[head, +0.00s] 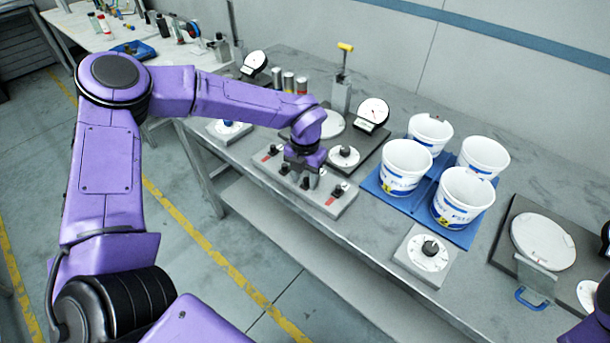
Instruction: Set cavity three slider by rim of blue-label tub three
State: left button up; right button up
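A grey slider panel (334,205) with a row of black knobs lies at the table's front edge. My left gripper (302,178) points down over the middle of this panel, close to its knobs. It hides part of the row, and whether its fingers are apart or touch a knob is too small to tell. Several white tubs with blue labels stand on blue mats. The front left tub (405,168) has a yellow mark like a 1, the front right tub (463,199) a yellow 2. The back left tub (430,131) and back right tub (483,157) show no readable number. My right gripper is out of view.
A dial gauge (373,112) and a yellow-handled press (344,80) stand behind the panel. A round dial plate (427,252) lies in front of the tubs, and a lidded fixture (543,241) stands at the right. Bare tabletop shows at the back.

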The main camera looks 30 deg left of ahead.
aim_at(305, 180)
pick_arm(q)
notch_tip(305, 180, up, 11)
jog(key=b, duration=0.2)
jog(key=shift+f, duration=0.2)
dwell(0.4)
